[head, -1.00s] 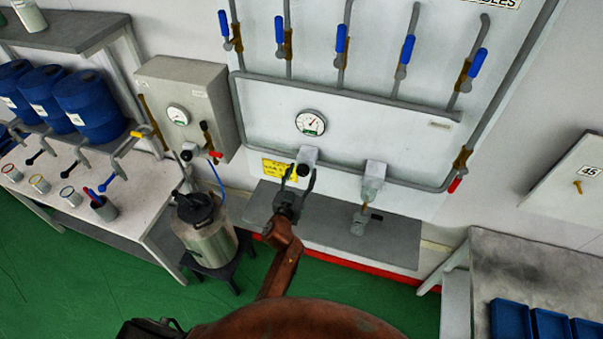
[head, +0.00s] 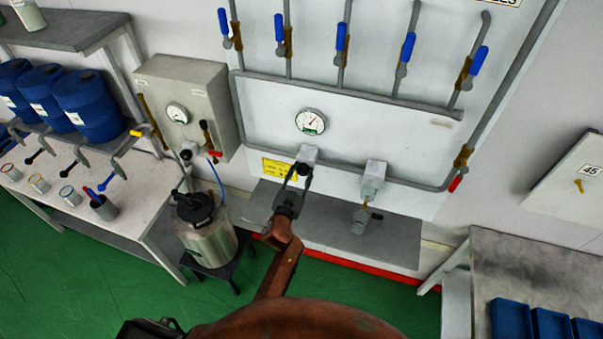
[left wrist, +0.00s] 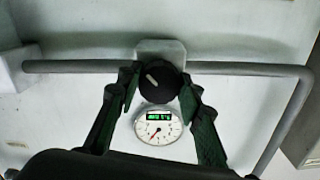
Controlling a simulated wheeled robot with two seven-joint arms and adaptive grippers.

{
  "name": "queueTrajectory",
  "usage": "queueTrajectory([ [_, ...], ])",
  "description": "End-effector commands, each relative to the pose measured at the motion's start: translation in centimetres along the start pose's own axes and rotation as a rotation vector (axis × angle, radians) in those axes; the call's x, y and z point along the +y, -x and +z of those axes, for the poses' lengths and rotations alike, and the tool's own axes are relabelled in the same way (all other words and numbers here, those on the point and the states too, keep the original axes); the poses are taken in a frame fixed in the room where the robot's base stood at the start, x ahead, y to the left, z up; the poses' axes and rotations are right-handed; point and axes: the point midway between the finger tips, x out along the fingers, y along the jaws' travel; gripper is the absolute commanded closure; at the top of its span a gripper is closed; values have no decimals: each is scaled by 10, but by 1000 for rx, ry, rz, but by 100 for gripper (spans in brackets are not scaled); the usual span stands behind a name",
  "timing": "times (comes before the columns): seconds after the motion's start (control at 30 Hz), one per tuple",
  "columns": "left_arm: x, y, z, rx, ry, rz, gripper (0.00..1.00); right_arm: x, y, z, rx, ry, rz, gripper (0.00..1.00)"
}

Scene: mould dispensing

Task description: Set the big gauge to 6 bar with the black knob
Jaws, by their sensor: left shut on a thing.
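The big gauge (head: 310,121) is a white round dial on the grey-white panel. It also shows upside down in the left wrist view (left wrist: 158,126), with a red needle and a green display; its reading is too small to tell. The black knob (left wrist: 158,84), with a pale mark, sits on a grey block beneath the gauge. My left gripper (head: 299,174) is shut on the knob. Its fingers stand on either side of the knob in the left wrist view (left wrist: 160,88). In the head view the fingers partly hide the knob. My right gripper is not in view.
A grey pipe (head: 350,93) frames the panel around the gauge. A second grey block (head: 373,177) with a tap stands to the right, above a grey shelf (head: 395,238). A smaller gauge (head: 177,114) is on a box at left. A metal pot (head: 208,240) stands below it.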

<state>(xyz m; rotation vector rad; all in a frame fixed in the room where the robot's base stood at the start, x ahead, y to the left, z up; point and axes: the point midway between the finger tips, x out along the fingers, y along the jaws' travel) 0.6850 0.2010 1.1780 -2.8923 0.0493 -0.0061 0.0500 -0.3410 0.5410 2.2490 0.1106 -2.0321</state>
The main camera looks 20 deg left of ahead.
Motion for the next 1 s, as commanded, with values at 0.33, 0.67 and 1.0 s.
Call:
queueTrajectory([
  [0.33, 0, 0, 0, 0, -214, 0, 91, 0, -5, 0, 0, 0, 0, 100],
  [0.67, 0, 0, 0, 0, -211, 0, 59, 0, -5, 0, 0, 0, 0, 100],
  [1.0, 0, 0, 0, 0, -210, 0, 49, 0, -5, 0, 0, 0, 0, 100],
])
